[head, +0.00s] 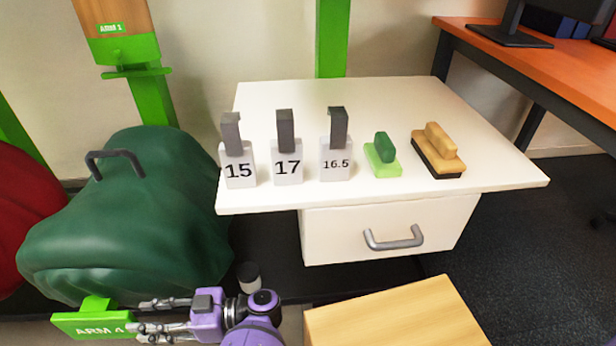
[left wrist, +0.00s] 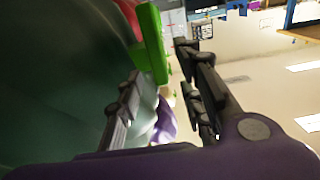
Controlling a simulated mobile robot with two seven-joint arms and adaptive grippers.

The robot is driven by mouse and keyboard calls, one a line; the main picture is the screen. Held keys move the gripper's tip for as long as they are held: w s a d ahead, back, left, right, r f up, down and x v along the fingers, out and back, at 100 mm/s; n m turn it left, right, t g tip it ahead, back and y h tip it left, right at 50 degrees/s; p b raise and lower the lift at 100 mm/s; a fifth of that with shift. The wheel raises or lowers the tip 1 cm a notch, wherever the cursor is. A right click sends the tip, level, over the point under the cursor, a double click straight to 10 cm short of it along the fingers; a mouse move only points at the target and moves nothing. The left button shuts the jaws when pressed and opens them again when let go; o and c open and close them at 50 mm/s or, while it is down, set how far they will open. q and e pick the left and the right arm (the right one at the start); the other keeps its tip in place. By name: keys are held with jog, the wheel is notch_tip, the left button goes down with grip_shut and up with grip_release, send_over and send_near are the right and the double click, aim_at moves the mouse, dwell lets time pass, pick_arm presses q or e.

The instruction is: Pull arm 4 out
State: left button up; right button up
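Arm 4 shows as a green end plate marked "ARM 4" (head: 78,324) at the lower left of the head view, below a dark green draped saddle (head: 130,225). A green part, apparently the same arm, also shows in the left wrist view (left wrist: 152,42). My left gripper (head: 138,316) is just right of the plate, its fingers pointing left at it. In the left wrist view its fingers (left wrist: 158,62) are spread, with the green part just beyond the tips. I see no clear contact. My right gripper is not in view.
A white drawer cabinet (head: 265,100) holds blocks marked 15 (head: 239,172), 17 (head: 287,168) and 16.5 (head: 336,162), plus a green brush (head: 383,158) and a wooden brush (head: 438,150). A wooden surface (head: 400,318) is at the bottom. A red saddle (head: 25,210) is at left.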

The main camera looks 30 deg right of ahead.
aim_at(134, 320)
pick_arm(q)
jog(key=x, duration=0.4)
jog(key=shift+b, duration=0.3)
jog(key=shift+w+a, duration=0.2)
jog(key=shift+a, duration=0.25)
grip_shut()
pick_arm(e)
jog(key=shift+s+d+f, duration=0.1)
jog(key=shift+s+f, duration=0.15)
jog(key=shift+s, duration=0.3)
